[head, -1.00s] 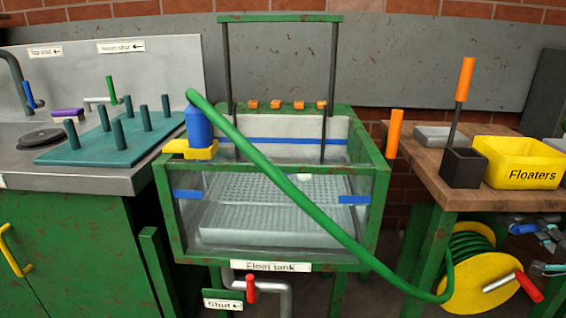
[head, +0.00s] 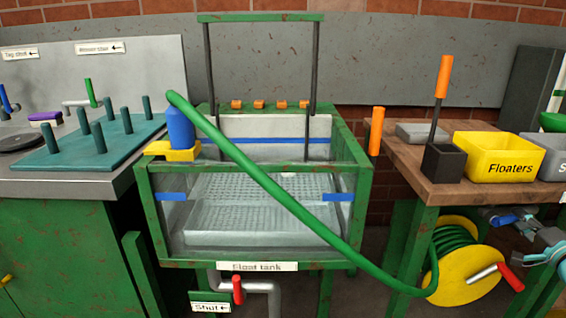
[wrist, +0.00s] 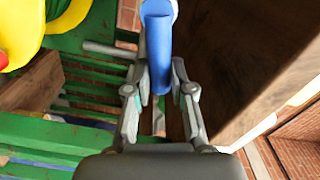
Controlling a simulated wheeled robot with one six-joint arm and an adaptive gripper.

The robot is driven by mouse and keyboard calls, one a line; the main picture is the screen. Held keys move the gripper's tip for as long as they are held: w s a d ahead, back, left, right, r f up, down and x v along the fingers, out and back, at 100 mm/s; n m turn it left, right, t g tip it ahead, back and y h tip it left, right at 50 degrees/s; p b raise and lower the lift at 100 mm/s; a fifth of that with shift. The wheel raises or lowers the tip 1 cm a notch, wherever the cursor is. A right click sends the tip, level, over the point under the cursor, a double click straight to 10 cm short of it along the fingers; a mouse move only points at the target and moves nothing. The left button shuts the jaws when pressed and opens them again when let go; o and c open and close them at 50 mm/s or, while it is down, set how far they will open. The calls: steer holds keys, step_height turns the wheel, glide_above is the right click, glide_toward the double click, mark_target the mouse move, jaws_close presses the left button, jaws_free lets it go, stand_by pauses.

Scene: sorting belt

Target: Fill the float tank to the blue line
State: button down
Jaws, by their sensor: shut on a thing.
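The float tank (head: 146,196) is a green-framed clear tank with a pale grid tray inside and blue lines (head: 339,197) on its walls. I cannot make out a water surface. A green hose (head: 265,181) slants across the front from the reel (head: 466,283) to a blue nozzle (head: 181,130) standing in a yellow holder (head: 172,151) on the tank's left corner. A red drain handle (head: 237,290) hangs below, beside a "Shut" label. My gripper (wrist: 158,85) is shut on a blue cylinder (wrist: 157,50) with a pale end, right of the yellow reel in the wrist view.
A wooden bench (head: 402,161) at right holds a yellow "Floaters" bin (head: 494,160) and a black holder (head: 443,163) with an orange-handled tool. A counter (head: 60,184) with a teal peg board (head: 75,150) is at left. The hose crosses the tank's front.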

steer(key=shift+a+r+n, duration=0.25)
steer(key=shift+r+n, duration=0.15)
steer(key=shift+n, duration=0.6)
steer(key=shift+a+r+n+b, duration=0.25)
steer(key=shift+r+n+b, duration=0.1)
steer(key=shift+n, duration=0.4)
steer(key=shift+a+r+n+b, duration=0.2)
steer(key=shift+n+b, duration=0.15)
steer(key=shift+n, duration=0.4)
steer(key=shift+a+r+n+b, duration=0.3)
steer(key=shift+n+b, duration=0.1)
steer(key=shift+n, duration=0.35)
steer(key=shift+a+r+n+b, duration=0.15)
steer(key=shift+a+n+b, duration=0.2)
steer(key=shift+n, duration=0.4)
